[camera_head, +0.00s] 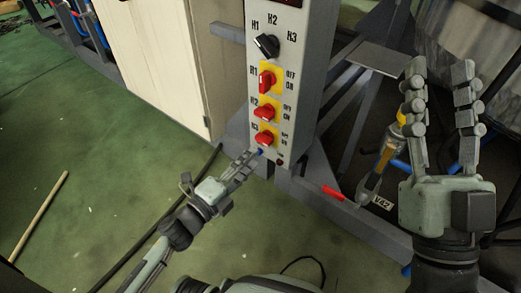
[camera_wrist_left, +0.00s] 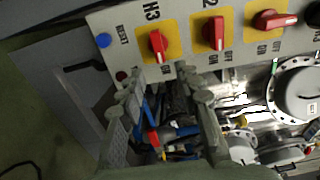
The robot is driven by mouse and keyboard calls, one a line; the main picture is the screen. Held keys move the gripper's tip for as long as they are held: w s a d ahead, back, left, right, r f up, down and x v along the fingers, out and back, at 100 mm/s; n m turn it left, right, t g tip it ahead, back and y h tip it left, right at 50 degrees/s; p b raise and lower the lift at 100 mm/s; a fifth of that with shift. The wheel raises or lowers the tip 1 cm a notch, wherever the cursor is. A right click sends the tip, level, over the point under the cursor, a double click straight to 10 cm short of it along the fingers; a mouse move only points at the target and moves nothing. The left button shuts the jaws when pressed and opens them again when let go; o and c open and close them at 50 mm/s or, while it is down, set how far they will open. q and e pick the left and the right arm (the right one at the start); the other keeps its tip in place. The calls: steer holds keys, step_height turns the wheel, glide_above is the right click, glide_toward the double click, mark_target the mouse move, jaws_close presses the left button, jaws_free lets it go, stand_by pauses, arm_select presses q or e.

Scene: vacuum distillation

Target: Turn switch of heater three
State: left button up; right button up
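The heater three switch is a red knob on a yellow plate, lowest of three on the grey control panel (camera_head: 303,60); it is marked H3 (camera_head: 264,139) and shows in the left wrist view (camera_wrist_left: 158,45). Its handle lies sideways across the panel, like that of the H2 switch (camera_head: 264,113); the H1 switch (camera_head: 266,80) handle stands upright. My left gripper (camera_head: 252,157) is just below the H3 switch at the panel's lower edge; in the left wrist view its fingers (camera_wrist_left: 167,93) are apart and empty. My right gripper (camera_head: 439,85) is open and empty, right of the panel.
A blue button (camera_wrist_left: 103,40) and a small dark red one (camera_wrist_left: 122,76) sit by the H3 switch. A black selector knob (camera_head: 267,46) is higher on the panel. A grey frame (camera_head: 345,213) with glassware stands right. The green floor (camera_head: 75,180) at left is mostly clear.

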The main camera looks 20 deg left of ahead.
arm_select(q)
steer(key=v, duration=0.5)
steer(key=shift+s, duration=0.1)
stand_by(0.3)
